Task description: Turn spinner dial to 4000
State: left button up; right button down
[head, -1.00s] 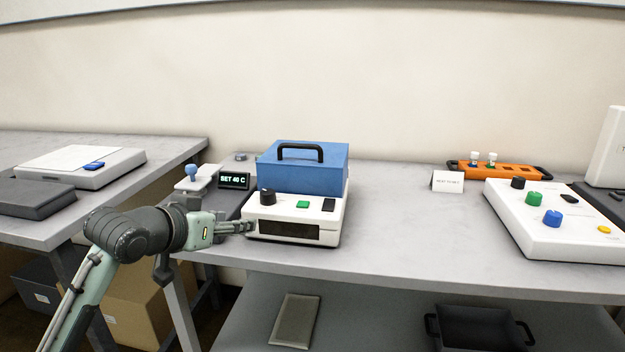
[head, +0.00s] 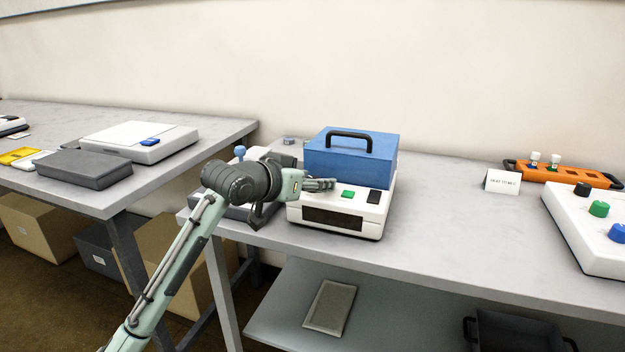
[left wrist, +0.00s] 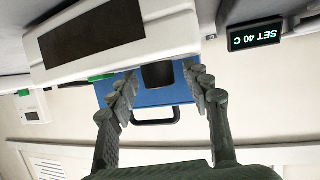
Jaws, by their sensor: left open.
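The spinner is a white unit (head: 364,211) with a blue lid box (head: 352,155) behind its panel, a green button and a black switch. My left gripper (head: 326,184) is level with the panel's left end and covers the dial in the head view. In the left wrist view, upside down, the black dial (left wrist: 157,75) shows between the two open fingers (left wrist: 160,73) of my left gripper, with a gap on each side. The dial's scale and pointer cannot be read. The spinner's front window (head: 334,219) is dark. My right gripper is not in view.
A small display reading SET 40 C (left wrist: 255,36) stands beside the spinner. A white card (head: 502,182), an orange rack (head: 590,178) and a white panel with coloured knobs (head: 565,222) are to the right. The bench (head: 450,215) between them is clear.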

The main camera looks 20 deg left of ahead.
pick_arm(q)
grip_shut()
